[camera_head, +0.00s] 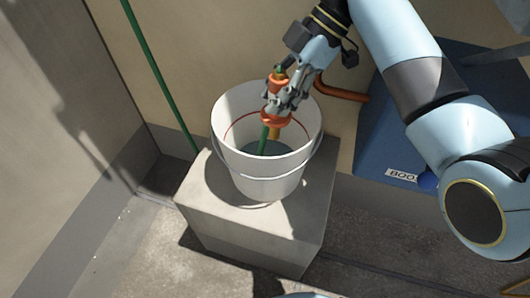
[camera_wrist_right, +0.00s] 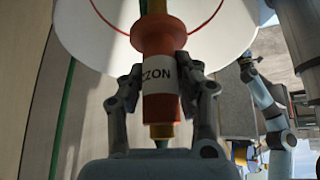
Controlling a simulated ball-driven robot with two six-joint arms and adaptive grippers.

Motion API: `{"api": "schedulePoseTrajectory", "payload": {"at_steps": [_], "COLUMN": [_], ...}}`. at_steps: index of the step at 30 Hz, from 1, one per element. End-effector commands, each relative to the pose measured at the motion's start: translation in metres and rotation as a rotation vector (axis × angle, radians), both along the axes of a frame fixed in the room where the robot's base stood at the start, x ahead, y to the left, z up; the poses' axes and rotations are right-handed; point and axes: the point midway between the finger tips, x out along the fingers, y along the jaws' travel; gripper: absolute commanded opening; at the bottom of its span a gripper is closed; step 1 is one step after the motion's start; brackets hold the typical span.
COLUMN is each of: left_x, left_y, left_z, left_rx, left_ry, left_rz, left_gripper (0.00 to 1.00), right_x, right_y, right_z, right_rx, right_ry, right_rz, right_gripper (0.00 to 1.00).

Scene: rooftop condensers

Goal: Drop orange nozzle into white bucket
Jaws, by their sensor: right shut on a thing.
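The white bucket (camera_head: 263,175) stands upright on a pale block, with a red line round its inside. My right gripper (camera_head: 281,100) is over the bucket's mouth, shut on the orange nozzle (camera_head: 277,119). The nozzle has an orange flange at its lower end and a green tip at its top. In the right wrist view, the nozzle (camera_wrist_right: 160,72) sits between both fingers (camera_wrist_right: 160,90), with a white label reading "ZZON". The white bucket (camera_wrist_right: 100,45) is behind it there. A green strip and an orange-brown piece show below the nozzle, against the bucket's inside. My left gripper is not in view.
The pale block (camera_head: 255,225) under the bucket stands near the wall. A green pole (camera_head: 160,75) leans at the left. A blue box (camera_head: 385,140) with a label and an orange pipe (camera_head: 340,91) are at the right. The grey floor is open at the lower left.

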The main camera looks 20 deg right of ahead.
Motion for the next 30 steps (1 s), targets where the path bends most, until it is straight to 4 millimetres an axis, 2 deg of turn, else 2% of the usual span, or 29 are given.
{"api": "schedulePoseTrajectory", "payload": {"at_steps": [10,11,17,25,30], "left_x": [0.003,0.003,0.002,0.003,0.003], "left_y": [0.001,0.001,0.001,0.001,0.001], "left_z": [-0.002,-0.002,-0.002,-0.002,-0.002], "left_rx": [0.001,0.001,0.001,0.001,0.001], "left_ry": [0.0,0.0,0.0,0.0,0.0], "left_rz": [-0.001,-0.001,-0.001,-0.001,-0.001], "left_gripper": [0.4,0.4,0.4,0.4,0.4], "right_x": [0.001,0.001,0.001,0.001,0.002], "right_y": [0.0,0.0,0.0,-0.001,-0.013], "right_z": [-0.002,-0.002,-0.003,-0.002,0.015], "right_rx": [0.0,0.0,0.0,-0.001,-0.003], "right_ry": [-0.002,-0.002,-0.002,-0.002,-0.006], "right_rz": [0.0,0.0,-0.001,-0.001,-0.001], "right_gripper": [0.0,0.34,0.58,0.58,0.58]}}
